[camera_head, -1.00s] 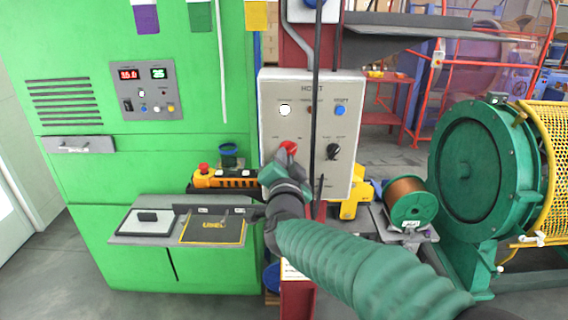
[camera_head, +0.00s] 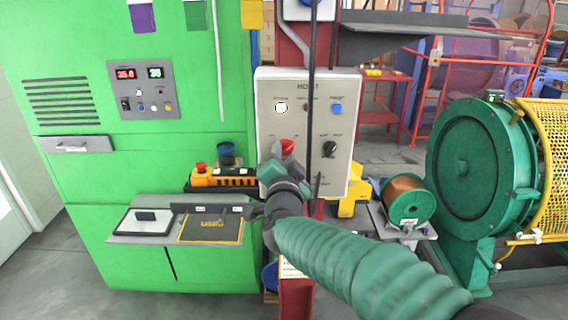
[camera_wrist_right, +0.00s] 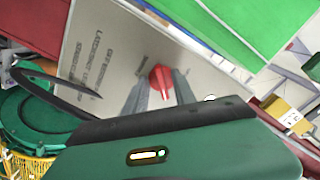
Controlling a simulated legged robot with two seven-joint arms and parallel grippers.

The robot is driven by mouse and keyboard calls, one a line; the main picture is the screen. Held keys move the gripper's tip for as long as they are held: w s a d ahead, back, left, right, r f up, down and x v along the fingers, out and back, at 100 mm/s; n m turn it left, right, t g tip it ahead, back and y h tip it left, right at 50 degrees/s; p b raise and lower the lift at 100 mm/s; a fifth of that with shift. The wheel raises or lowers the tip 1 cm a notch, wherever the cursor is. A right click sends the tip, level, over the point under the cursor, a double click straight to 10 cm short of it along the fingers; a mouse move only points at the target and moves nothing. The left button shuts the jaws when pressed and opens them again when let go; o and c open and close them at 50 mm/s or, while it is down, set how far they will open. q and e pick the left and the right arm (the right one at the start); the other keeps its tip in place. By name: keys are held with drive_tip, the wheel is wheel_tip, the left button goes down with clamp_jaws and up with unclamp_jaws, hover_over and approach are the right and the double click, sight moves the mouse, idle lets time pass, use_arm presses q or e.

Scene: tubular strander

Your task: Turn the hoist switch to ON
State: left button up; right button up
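The grey hoist panel (camera_head: 300,92) stands upright in the middle of the head view, with its HOIST label at the top. A red rotary switch (camera_head: 287,147) sits at its lower left. It also shows as a red knob (camera_wrist_right: 160,78) in the right wrist view. My right gripper (camera_head: 274,168) is at the panel, just below and left of the red switch, partly covering that area. In the wrist view its two grey fingers (camera_wrist_right: 161,92) are apart, one on each side of the red knob; contact cannot be told. My left gripper is not in view.
A black selector knob (camera_head: 329,149) is right of the red switch, and a dark cable hangs in front of the panel. An orange pendant (camera_head: 224,180) lies on the shelf at left. A copper wire spool (camera_head: 405,190) stands at the right.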

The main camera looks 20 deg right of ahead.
drive_tip(key=v, duration=1.6)
drive_tip(key=shift+s+b, duration=0.3)
drive_tip(key=shift+s, duration=0.1)
drive_tip(key=shift+a, duration=0.1)
